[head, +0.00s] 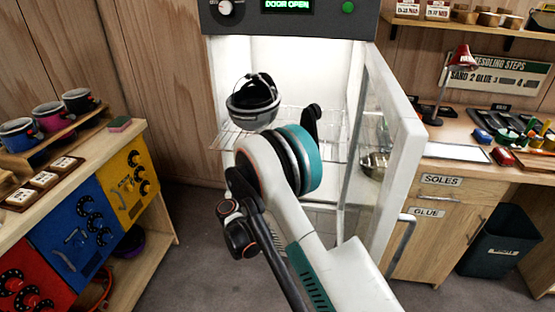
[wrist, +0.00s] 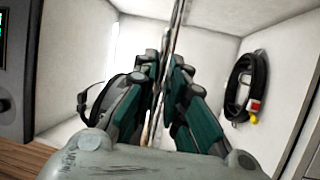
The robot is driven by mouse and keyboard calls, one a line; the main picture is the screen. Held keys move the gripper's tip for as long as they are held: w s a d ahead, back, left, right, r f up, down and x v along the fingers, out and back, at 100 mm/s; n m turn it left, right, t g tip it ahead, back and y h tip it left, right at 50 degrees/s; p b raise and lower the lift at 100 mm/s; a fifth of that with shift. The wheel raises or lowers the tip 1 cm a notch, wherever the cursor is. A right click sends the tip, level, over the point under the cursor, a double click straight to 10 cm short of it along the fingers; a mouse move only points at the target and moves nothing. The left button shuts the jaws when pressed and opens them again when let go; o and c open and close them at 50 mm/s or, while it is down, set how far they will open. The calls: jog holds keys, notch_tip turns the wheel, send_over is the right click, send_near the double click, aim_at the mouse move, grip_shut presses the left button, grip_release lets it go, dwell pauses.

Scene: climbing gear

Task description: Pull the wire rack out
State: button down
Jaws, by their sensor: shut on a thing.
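The wire rack (head: 232,136) lies level inside the lit, open cabinet (head: 309,60). Its front left corner appears to reach slightly past the opening. A dark grey helmet (head: 254,103) rests on it. In the wrist view the rack (wrist: 179,22) shows edge-on as a thin upright line, with the helmet (wrist: 110,100) to its left. My gripper (wrist: 161,72) is shut on the rack's front edge, one teal finger on each side.
The glass cabinet door (head: 388,150) stands open at right, close to my arm. A black coil (wrist: 245,88) lies inside the cabinet, below the rack. A workbench (head: 445,190) is at right and a colourful cabinet (head: 85,225) at left. Floor (head: 190,262) in front is free.

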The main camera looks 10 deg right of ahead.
jog(key=shift+s+a+r, duration=0.1)
jog(key=shift+r, duration=0.1)
jog(key=c, duration=1.7)
grip_release()
jog(key=shift+s+r, duration=0.1)
jog(key=v, duration=1.2)
